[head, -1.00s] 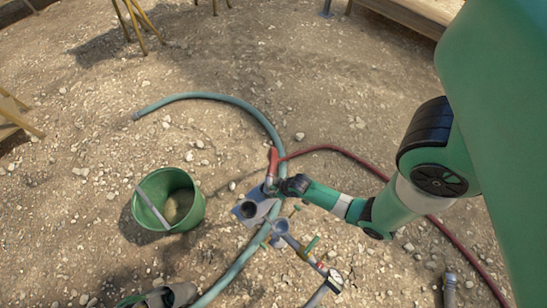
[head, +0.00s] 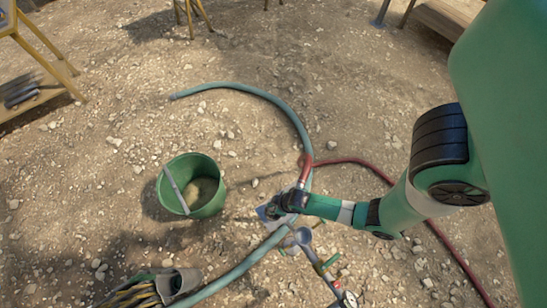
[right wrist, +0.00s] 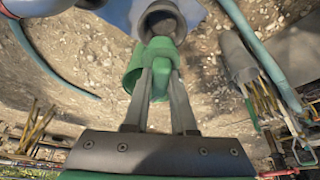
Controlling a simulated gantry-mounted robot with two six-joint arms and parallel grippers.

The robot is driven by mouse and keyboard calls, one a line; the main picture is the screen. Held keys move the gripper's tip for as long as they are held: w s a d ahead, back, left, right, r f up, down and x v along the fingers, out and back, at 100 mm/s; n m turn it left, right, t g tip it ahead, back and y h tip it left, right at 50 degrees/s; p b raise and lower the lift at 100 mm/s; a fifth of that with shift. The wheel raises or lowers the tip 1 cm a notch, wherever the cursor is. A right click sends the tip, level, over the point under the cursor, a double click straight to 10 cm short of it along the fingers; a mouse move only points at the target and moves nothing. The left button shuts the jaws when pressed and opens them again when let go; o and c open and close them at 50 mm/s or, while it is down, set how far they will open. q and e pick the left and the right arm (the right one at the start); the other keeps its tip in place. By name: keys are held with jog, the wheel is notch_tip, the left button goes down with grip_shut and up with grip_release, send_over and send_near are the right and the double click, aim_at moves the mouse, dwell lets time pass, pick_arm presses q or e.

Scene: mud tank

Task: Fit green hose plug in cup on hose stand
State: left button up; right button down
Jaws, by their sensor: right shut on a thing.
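My right gripper (head: 284,205) is over the blue-grey plate of the hose stand (head: 263,212) and hides much of it. In the right wrist view, its fingers (right wrist: 160,62) are shut on the green hose plug (right wrist: 160,48). The plug's far end is at the mouth of a dark grey cup (right wrist: 162,20) on the stand's plate (right wrist: 120,12). The plug overlaps the cup's near rim there; I cannot tell whether it is inside. A second grey cup (head: 303,237) stands just right of the plate. My left gripper is not in view.
A green bucket (head: 210,206) stands left of the stand. A grey-green hose (head: 290,112) curves past it, and a red hose (head: 375,168) runs off right. A container of yellow-handled tools (head: 178,281) lies at lower left.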

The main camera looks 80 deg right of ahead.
dwell(0.4)
jog(key=shift+f, duration=0.1)
dwell(0.3)
jog(key=shift+f+b, duration=1.05)
jog(key=shift+f, duration=0.4)
jog(key=shift+f, duration=0.1)
jog(key=shift+f+b, duration=1.15)
jog(key=shift+f, duration=0.05)
jog(key=shift+f+b, duration=0.75)
jog(key=shift+f, duration=0.2)
jog(key=c, duration=0.7)
grip_release()
